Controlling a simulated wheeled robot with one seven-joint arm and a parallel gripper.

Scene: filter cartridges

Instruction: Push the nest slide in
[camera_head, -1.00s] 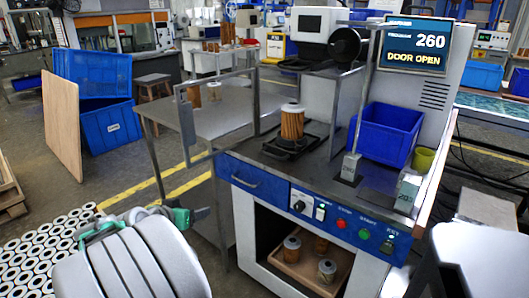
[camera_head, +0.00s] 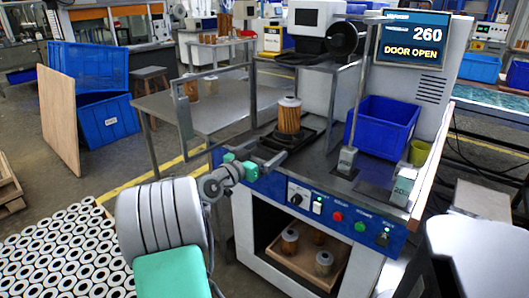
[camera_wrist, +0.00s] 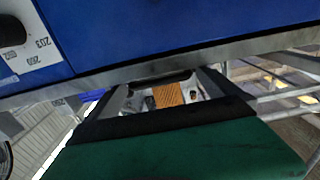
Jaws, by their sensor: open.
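The nest slide (camera_head: 271,143) is a dark flat plate on the machine's worktop, with an orange pleated filter cartridge (camera_head: 289,118) standing upright on it. The cartridge also shows in the wrist view (camera_wrist: 168,95), beyond my fingers. My gripper (camera_head: 268,158) has teal parts and grey fingers, and it is at the front left edge of the worktop, close in front of the slide. It is open and holds nothing. I cannot tell whether the fingertips touch the slide.
A metal door frame (camera_head: 185,110) stands open left of the slide. A blue bin (camera_head: 382,126), a grey block (camera_head: 346,160) and an olive cup (camera_head: 419,152) are to the right. The blue control panel (camera_head: 335,212) lies below the worktop edge. A shelf underneath holds several cartridges.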

